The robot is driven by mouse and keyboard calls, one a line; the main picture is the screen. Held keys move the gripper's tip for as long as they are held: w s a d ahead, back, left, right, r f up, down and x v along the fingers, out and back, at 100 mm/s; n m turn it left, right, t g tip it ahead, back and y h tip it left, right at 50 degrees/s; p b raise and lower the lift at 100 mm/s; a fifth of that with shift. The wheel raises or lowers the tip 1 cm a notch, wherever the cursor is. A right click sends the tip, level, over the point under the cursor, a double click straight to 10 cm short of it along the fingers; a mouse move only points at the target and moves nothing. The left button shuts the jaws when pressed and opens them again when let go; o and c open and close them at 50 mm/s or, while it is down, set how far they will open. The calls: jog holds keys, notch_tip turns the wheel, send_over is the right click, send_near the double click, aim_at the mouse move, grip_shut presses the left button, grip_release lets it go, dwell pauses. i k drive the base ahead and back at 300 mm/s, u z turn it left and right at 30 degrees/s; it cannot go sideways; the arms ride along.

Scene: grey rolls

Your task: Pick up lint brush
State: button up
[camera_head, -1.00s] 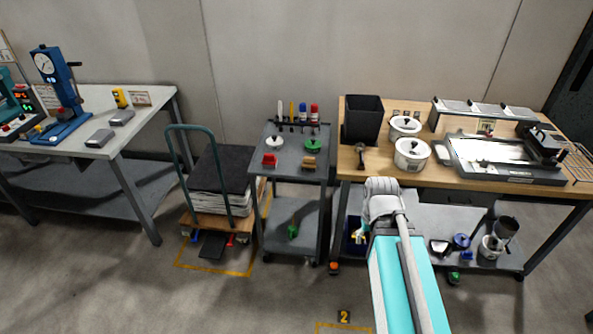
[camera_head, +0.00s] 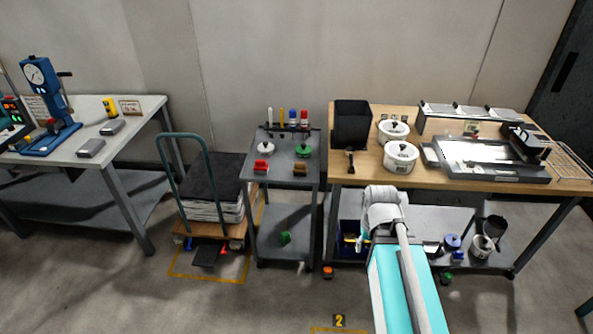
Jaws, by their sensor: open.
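No object can be named the lint brush with certainty. A small brown block (camera_head: 300,169), possibly a brush, lies on the top shelf of the grey cart (camera_head: 266,181), at its front right. A dark, short-handled tool (camera_head: 350,160) on the wooden bench (camera_head: 352,178) could also be a brush. Both are too small to make out. My pale arm links rise in front of the wooden bench, right of the cart. The gripper's fingers do not show.
The cart also bears a red item (camera_head: 261,166), a green item (camera_head: 303,151) and a rack of upright tools (camera_head: 287,120). White pots (camera_head: 401,157) and a black bin (camera_head: 352,125) stand on the bench. A platform trolley (camera_head: 206,222) stands left of the cart. The front floor is open.

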aim_at(299, 169)
jog(key=z, duration=0.1)
jog(key=i, duration=0.95)
jog(key=u, duration=0.1)
